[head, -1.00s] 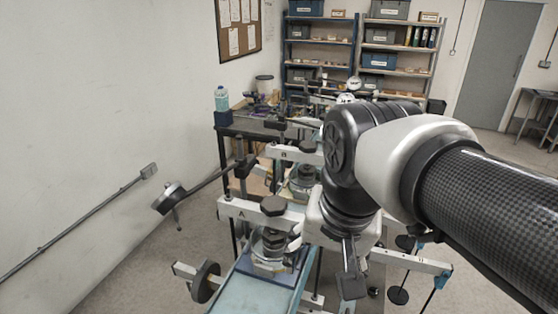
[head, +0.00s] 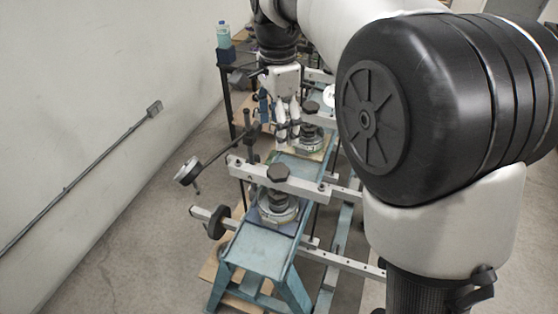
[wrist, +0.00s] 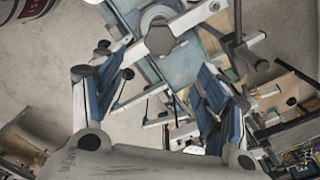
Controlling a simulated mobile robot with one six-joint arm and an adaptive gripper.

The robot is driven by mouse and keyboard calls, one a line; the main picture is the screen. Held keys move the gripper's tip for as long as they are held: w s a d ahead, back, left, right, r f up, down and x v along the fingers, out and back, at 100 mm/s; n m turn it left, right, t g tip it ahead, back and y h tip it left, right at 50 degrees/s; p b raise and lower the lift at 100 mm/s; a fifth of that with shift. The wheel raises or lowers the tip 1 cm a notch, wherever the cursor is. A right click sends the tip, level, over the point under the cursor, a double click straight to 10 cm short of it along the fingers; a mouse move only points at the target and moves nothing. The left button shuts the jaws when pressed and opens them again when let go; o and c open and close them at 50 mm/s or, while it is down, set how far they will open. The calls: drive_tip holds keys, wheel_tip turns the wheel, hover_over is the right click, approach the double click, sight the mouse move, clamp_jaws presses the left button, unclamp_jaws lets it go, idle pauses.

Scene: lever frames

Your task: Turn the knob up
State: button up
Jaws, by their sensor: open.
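A dark hexagonal knob (head: 278,173) sits on top of the near pale crossbar (head: 300,185), above a round metal fitting on a blue-green bench. A second dark knob (head: 312,107) sits on a similar frame farther back. I cannot tell which knob is meant. My gripper (head: 288,135) hangs pointing down, left of the far knob and beyond the near one, touching neither. In the wrist view my gripper (wrist: 158,78) has its blue-padded fingers spread, nothing between them in grip. A hexagonal knob (wrist: 160,40) shows beyond the fingertips.
A black disc (head: 216,222) sits on a lower bar. A bench (head: 255,250) runs under the frames.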

sight(278, 170)
wheel_tip(278, 170, down, 14)
drive_tip(key=shift+r, duration=0.25)
drive_tip(key=shift+c, duration=0.3)
drive_tip(key=c, duration=1)
